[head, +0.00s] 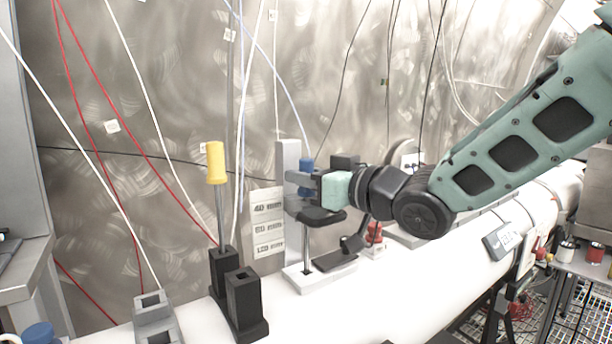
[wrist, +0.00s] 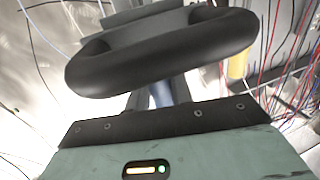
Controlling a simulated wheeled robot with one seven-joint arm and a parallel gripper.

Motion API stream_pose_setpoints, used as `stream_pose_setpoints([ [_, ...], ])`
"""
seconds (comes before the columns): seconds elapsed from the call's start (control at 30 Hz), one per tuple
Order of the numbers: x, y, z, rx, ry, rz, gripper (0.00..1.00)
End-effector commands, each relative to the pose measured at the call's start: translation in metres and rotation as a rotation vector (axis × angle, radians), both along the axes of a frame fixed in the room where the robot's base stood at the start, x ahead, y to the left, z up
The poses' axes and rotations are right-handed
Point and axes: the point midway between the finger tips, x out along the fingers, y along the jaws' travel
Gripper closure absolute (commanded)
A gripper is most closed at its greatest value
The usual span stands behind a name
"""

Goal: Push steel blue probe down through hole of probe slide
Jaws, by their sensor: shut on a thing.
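The steel blue probe (head: 306,164) stands upright at the probe slide, its blue top showing above my gripper (head: 312,206). My gripper is shut on it from the right. In the wrist view, part of the blue probe (wrist: 161,93) shows between the dark fingers and the palm of my gripper (wrist: 160,60). The probe slide has a light grey upright (head: 288,160) and a white base (head: 298,283). A thin rod (head: 307,245) shows below my gripper, above the base. The fingers hide the slide's hole and the probe's middle.
A yellow-handled probe (head: 216,163) stands in a black holder to the left, beside another black block (head: 244,300). A grey block (head: 155,320) stands at the front left. A size label (head: 268,224) is behind. Cables hang along the metal wall.

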Motion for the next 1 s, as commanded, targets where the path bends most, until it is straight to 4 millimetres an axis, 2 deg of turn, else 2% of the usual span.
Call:
stream_pose_setpoints([
  [0.37, 0.000, 0.000, -0.003, 0.001, -0.001, 0.000, 1.00],
  [0.4, 0.000, 0.000, -0.003, 0.001, -0.001, 0.000, 0.75],
  [0.5, 0.000, 0.000, -0.003, 0.000, 0.000, 0.000, 0.52],
  [0.83, -0.002, -0.003, -0.004, -0.001, -0.001, -0.001, 0.52],
  [1.0, -0.016, -0.019, -0.005, -0.001, -0.002, -0.003, 0.52],
])
